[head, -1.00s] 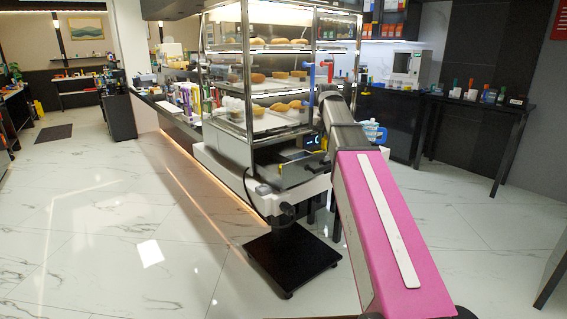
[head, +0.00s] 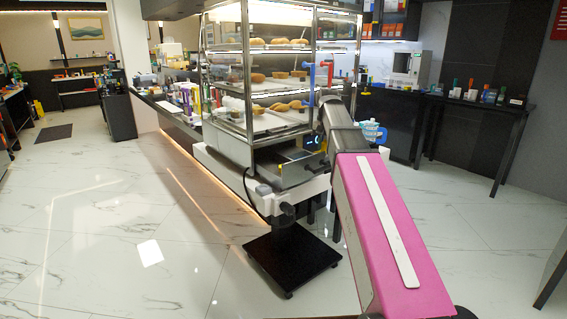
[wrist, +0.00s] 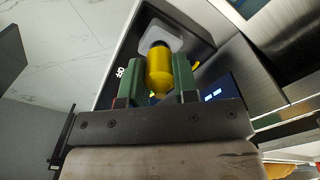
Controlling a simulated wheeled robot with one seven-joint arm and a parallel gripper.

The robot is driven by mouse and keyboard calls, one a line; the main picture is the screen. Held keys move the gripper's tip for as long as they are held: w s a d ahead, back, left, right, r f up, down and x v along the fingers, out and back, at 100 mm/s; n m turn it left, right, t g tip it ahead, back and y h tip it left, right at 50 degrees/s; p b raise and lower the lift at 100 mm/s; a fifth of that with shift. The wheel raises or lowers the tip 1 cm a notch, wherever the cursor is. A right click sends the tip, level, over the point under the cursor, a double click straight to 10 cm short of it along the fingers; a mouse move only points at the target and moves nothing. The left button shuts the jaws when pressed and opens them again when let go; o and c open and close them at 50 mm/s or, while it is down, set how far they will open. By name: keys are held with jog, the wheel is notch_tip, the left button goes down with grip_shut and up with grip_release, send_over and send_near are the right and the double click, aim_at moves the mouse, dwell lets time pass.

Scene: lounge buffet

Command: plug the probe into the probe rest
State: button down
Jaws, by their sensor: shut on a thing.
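In the wrist view, my gripper (wrist: 158,78) has its two green fingers closed on the yellow probe (wrist: 159,72), a short cylinder with a dark collar at its far end. A pale grey rounded block (wrist: 168,36), which looks like the probe rest, lies just beyond the probe's far end on a dark panel. I cannot tell whether the probe touches it or is inside it. In the head view, my arm hides most of the gripper and the rest.
A lit display (wrist: 213,95) is right of the fingers. A blue patterned cup (head: 373,131) is to the right. Open marble floor (head: 110,230) lies left.

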jog(key=shift+f, duration=0.4)
jog(key=c, duration=0.8)
grip_release()
jog(key=c, duration=0.3)
jog(key=shift+r, duration=0.15)
jog(key=shift+r, duration=3.4)
